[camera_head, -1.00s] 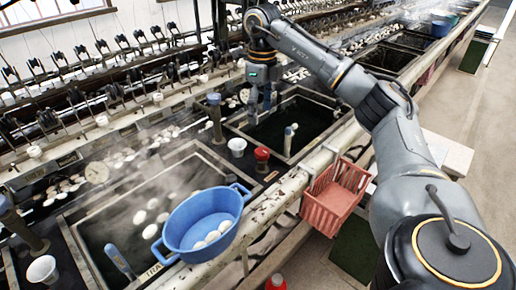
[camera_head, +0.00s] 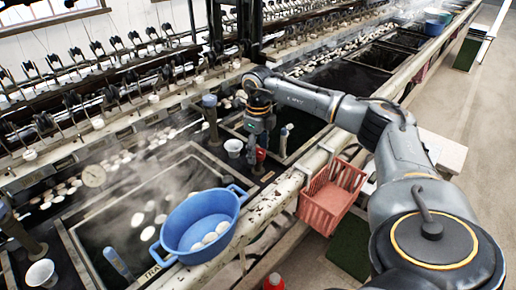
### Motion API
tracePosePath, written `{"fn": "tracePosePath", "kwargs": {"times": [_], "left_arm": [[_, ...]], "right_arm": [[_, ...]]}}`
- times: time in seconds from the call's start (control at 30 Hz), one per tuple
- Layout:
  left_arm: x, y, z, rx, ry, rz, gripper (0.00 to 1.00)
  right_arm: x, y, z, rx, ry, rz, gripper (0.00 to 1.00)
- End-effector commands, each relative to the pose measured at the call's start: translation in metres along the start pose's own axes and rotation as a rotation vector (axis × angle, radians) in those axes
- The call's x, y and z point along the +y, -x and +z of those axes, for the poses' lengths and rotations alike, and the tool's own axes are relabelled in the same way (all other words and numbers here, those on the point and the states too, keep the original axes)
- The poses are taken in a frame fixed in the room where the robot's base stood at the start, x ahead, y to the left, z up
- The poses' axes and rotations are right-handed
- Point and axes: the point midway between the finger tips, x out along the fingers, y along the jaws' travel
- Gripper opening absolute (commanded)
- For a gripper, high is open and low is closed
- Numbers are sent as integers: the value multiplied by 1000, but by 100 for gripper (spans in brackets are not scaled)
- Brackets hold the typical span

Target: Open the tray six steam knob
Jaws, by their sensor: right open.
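A red knob (camera_head: 260,155) stands on the dark deck between two basins; it is partly hidden by my gripper. My right gripper (camera_head: 257,143) is open and points down right over the red knob. I cannot tell whether the fingers touch it. A blue-topped knob on a post (camera_head: 210,101) stands further back to the left. A label by the front basin (camera_head: 160,268) begins with "TRA", but its number cannot be read, so I cannot tell which tray each knob serves. My left gripper is not in view.
A blue tub (camera_head: 187,227) with white cocoons sits on the front basin's edge. A white cup (camera_head: 234,147) stands left of the red knob. A red crate (camera_head: 328,203) hangs on the front rail (camera_head: 265,207). Steam rises from the front basin.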

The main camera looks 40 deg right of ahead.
Motion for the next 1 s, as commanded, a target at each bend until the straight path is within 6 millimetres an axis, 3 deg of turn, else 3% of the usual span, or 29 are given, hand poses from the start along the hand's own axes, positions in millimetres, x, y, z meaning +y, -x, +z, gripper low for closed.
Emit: {"fn": "tracePosePath", "kwargs": {"times": [0.23,0.5,1.0], "left_arm": [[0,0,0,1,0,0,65],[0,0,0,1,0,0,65],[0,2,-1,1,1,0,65]], "right_arm": [[0,-1,0,0,0,0,65],[0,0,0,-1,0,0,10],[0,0,1,-2,119,-1,10]]}}
